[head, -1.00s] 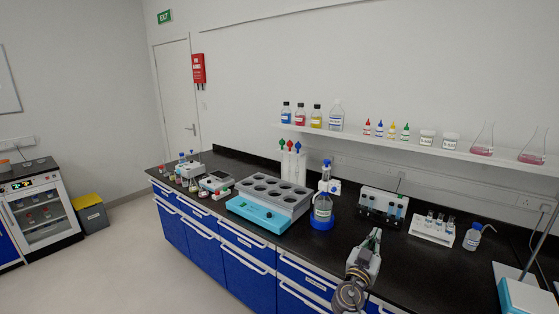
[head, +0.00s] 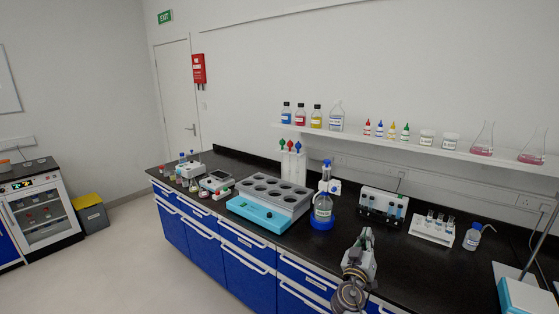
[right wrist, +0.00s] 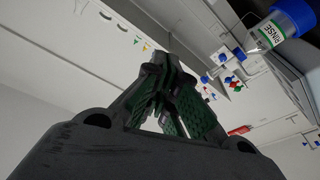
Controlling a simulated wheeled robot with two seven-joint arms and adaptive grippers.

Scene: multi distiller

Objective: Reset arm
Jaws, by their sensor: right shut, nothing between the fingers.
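My right gripper (head: 366,236) is in the lower right of the head view, above the front edge of the black bench (head: 340,246). Its fingers point up and away, and it is shut and empty. In the right wrist view its dark fingers with green pads (right wrist: 165,75) meet at the tips. My left gripper is not in view.
A grey block with round wells (head: 272,194), a vial rack (head: 432,229) and a wash bottle (head: 472,237) stand on the bench.

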